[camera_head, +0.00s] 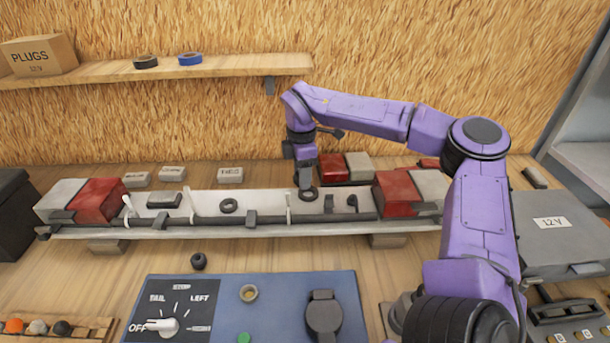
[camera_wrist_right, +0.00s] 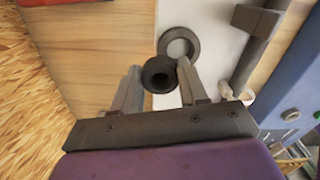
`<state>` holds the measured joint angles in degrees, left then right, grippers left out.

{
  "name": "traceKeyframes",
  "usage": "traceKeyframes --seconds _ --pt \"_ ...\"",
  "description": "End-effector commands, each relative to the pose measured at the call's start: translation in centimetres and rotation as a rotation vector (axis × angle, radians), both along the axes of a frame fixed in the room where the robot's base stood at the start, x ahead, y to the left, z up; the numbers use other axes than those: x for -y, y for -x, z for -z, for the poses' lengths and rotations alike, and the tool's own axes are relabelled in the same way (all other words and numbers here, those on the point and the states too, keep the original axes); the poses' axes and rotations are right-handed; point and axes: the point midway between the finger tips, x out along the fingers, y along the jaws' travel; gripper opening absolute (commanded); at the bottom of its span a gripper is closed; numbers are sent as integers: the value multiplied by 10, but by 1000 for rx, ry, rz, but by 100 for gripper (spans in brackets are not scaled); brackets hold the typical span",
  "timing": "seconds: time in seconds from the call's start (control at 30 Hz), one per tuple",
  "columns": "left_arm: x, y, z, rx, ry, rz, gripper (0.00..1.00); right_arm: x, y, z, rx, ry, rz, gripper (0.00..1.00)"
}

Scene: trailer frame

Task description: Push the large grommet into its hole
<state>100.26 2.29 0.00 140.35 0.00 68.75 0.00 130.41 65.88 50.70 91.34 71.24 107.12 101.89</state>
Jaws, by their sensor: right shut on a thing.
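My right gripper (camera_head: 305,186) reaches down over the white trailer frame (camera_head: 265,201). In the right wrist view its fingers (camera_wrist_right: 160,88) are shut on a black round grommet (camera_wrist_right: 159,75), taken as the large one. Just beside the grommet is a dark grey ring with a pale centre (camera_wrist_right: 178,44), seemingly the hole's rim. In the head view this ring (camera_head: 309,194) lies right under the fingertips. The grommet looks above or beside the ring, not seated in it; the exact gap is unclear. Another dark ring (camera_head: 229,205) sits further left on the frame. My left gripper is out of view.
A smaller black grommet (camera_head: 198,261) lies on the bench before the frame. Red and white lamps (camera_head: 97,199) sit at the frame's ends. A blue switch panel (camera_head: 275,285) stands in front. A black cable (camera_head: 270,219) runs along the frame, with white ties upright.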

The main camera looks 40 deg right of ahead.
Motion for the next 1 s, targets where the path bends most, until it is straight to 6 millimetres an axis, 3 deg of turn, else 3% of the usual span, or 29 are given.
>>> traceKeyframes --seconds 0.33,1.0 --pt "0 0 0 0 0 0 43 0 0 -1 1 0 0 27" --pt "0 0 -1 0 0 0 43 -1 23 -2 2 1 1 27"
